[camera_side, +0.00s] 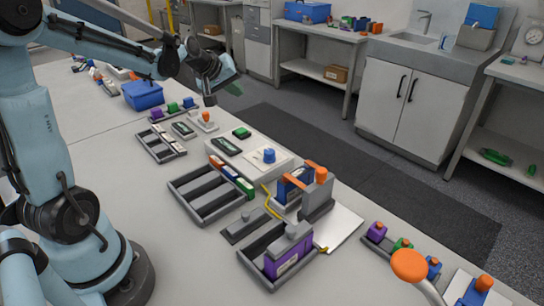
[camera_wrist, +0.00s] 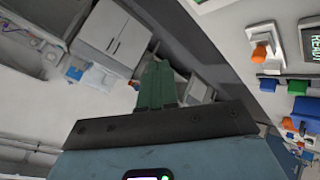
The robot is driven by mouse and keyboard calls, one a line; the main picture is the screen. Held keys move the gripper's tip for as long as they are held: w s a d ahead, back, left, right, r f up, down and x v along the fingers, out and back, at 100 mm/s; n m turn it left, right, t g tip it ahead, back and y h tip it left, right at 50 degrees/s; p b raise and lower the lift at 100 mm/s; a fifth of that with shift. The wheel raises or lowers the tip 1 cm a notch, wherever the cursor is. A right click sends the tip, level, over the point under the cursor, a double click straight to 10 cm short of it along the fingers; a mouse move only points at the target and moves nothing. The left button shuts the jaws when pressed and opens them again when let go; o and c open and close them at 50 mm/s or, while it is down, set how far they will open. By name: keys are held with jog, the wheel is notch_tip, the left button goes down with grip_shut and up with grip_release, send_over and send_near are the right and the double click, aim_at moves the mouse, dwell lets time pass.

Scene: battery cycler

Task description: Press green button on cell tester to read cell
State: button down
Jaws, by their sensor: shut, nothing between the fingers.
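My gripper (camera_side: 235,89) is shut and empty, raised above the far part of the bench. Its dark green fingers lie together in the wrist view (camera_wrist: 157,80). A low white unit with a dark display (camera_side: 227,146) has a green button-like block (camera_side: 241,132) beside the display and a blue knob (camera_side: 268,155). It appears to be the cell tester. My fingers are well clear of it, farther back. In the wrist view, a lit display reading READY (camera_wrist: 315,34) is cut off at the right edge. I cannot tell which device it belongs to.
An orange lever (camera_side: 206,117) stands on a small plate near purple, green and blue blocks. A blue bin (camera_side: 143,95) stands behind. Grey trays (camera_side: 210,205), colored cells and an orange-topped fixture (camera_side: 317,185) fill the nearer bench. The air around my gripper looks clear.

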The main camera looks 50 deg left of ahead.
aim_at(239, 131)
jog(key=shift+f, duration=0.1)
jog(key=shift+f, duration=4.3)
jog(key=shift+f, duration=0.15)
jog(key=shift+f, duration=0.3)
jog(key=shift+f, duration=0.5)
jog(key=shift+r, duration=0.95)
jog(key=shift+r, duration=2.5)
